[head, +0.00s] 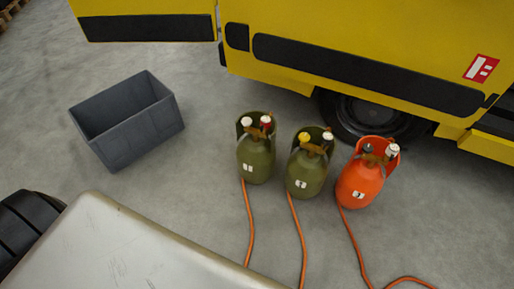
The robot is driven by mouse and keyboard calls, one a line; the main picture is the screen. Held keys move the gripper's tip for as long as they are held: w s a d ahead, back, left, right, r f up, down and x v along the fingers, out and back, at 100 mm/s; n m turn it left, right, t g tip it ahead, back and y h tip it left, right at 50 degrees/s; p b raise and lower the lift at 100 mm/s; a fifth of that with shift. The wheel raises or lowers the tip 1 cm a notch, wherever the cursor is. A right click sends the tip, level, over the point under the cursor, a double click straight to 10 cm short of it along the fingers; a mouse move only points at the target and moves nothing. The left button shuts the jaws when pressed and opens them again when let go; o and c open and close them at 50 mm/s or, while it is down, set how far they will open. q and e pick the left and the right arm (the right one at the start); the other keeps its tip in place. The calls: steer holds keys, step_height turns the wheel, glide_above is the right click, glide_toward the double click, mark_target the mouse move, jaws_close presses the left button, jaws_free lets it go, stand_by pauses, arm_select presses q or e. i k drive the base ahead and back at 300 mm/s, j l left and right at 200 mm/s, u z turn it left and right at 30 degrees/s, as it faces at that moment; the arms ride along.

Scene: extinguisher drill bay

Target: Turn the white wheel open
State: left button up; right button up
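Three gas cylinders stand upright in a row on the floor. The left olive cylinder (256,162) has a white wheel (246,121) on its left and a white-topped wheel with red below (266,121) on its right. The middle olive cylinder (306,178) has a yellow wheel (304,137) and a white wheel (327,136). The orange cylinder (360,188) has a dark grey wheel (368,148) and a white wheel (392,150). More than one wheel is white. I cannot tell whether any wheel is open or shut. Neither of my grippers shows.
Orange hoses (250,222) run from the cylinders toward the bottom edge. A yellow vehicle (350,32) with a black tyre (366,118) stands close behind them. An open, seemingly empty grey crate (142,140) stands to the left. Bare floor lies between crate and cylinders.

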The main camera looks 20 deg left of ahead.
mark_target(246, 121)
steer(key=i+j+u, duration=0.35)
steer(key=i, duration=0.15)
steer(key=i+j+u, duration=0.35)
steer(key=i, duration=0.15)
steer(key=l, duration=0.1)
